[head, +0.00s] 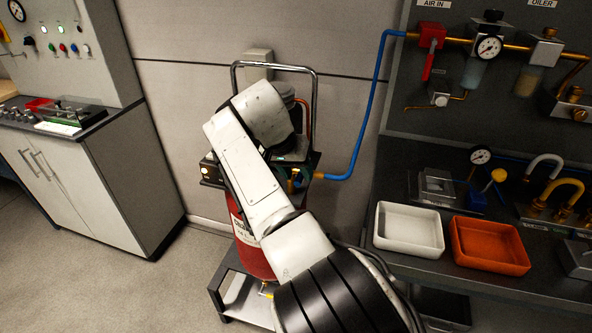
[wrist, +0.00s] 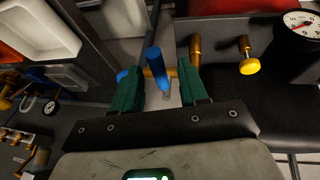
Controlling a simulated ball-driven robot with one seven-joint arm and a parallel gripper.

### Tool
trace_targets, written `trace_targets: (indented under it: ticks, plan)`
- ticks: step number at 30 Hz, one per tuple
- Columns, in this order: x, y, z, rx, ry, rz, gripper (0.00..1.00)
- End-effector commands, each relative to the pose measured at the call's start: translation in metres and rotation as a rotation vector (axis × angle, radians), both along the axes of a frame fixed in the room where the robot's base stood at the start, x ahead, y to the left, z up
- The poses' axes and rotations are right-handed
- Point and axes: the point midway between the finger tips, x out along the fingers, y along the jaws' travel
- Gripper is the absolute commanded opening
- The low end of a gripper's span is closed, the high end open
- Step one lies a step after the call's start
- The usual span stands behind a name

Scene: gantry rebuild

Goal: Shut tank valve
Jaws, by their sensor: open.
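In the wrist view, my gripper (wrist: 161,80) has its two green fingers apart, one on each side of the blue valve lever (wrist: 154,60). The lever sits on a brass fitting (wrist: 172,73) and points up in the picture. I cannot tell whether either finger touches it. In the head view, the red tank (head: 250,258) stands on a grey cart, partly hidden behind my arm. My gripper is mostly hidden there by my own wrist. The blue hose (head: 350,160) runs from the tank fitting up to the wall panel.
A yellow knob (wrist: 250,67) and a pressure gauge (wrist: 303,24) are right of my gripper in the wrist view. A red lever valve (head: 430,44) is on the wall panel. White (head: 409,227) and orange (head: 490,246) trays lie on the right bench. A cabinet (head: 95,180) stands left, with clear floor between.

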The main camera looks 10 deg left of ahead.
Motion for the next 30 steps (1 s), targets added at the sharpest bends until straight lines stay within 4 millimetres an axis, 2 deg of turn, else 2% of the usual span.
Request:
trace_targets:
  ticks: [5,15,21,30]
  plan:
    - [-0.004,0.003,0.01,0.0,-0.003,0.002,0.43]
    - [-0.026,0.016,0.066,0.003,-0.003,0.002,0.43]
    - [-0.037,0.022,0.09,0.002,-0.001,0.001,0.43]
    - [-0.04,0.023,0.098,0.0,0.001,0.0,0.43]
